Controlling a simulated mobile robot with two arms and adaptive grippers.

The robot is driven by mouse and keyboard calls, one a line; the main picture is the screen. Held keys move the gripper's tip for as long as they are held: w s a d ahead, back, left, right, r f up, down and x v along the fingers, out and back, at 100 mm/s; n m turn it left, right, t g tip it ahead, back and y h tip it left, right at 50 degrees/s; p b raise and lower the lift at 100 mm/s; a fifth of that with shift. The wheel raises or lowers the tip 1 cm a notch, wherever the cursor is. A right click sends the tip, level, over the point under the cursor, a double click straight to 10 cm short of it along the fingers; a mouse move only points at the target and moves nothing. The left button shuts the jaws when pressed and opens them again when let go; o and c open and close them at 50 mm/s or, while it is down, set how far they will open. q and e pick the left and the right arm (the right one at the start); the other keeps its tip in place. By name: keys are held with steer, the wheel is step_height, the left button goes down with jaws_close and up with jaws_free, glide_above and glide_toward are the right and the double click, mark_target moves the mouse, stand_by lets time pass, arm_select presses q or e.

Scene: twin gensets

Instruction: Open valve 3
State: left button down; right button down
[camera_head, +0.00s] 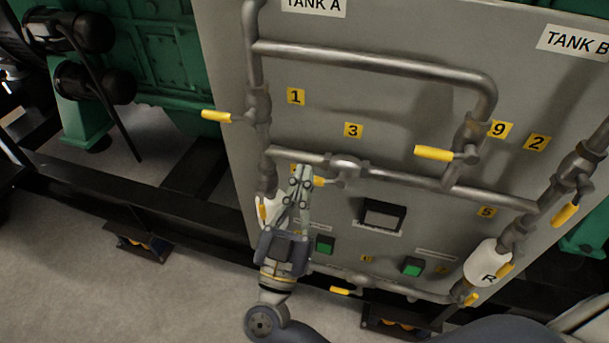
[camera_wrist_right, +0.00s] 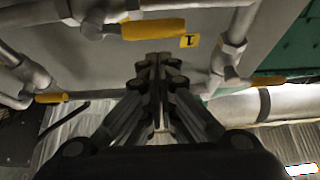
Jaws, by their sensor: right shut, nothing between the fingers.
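Valve 3 (camera_head: 345,163) sits on the horizontal pipe below the yellow "3" label (camera_head: 353,130). Its yellow handle (camera_head: 318,181) points left along the pipe and is partly hidden by my right gripper (camera_head: 302,172). The right gripper is shut and empty, with its fingertips beside the handle's left end. In the right wrist view, a yellow handle (camera_wrist_right: 153,29) lies just beyond the shut fingertips (camera_wrist_right: 155,60); I cannot tell whether they touch. My left gripper is not in view.
Other yellow-handled valves surround it: valve 1 (camera_head: 217,116) at upper left, valve 9 (camera_head: 434,153) to the right, valve 2 (camera_head: 565,214) at far right. Pipes run close over the grey panel (camera_head: 370,110). Green buttons (camera_head: 325,244) and a dark display (camera_head: 382,214) sit below.

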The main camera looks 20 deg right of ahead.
steer(key=shift+w+d+f+b, duration=0.25)
steer(key=shift+f+b, duration=0.1)
steer(key=shift+f, duration=0.25)
steer(key=shift+s+a+r, duration=0.1)
steer(key=shift+s+a, duration=0.05)
steer(key=shift+f+n+t+y+p, duration=0.3)
steer(key=shift+f+n+y+p, duration=0.1)
steer(key=shift+f+n+p, duration=0.15)
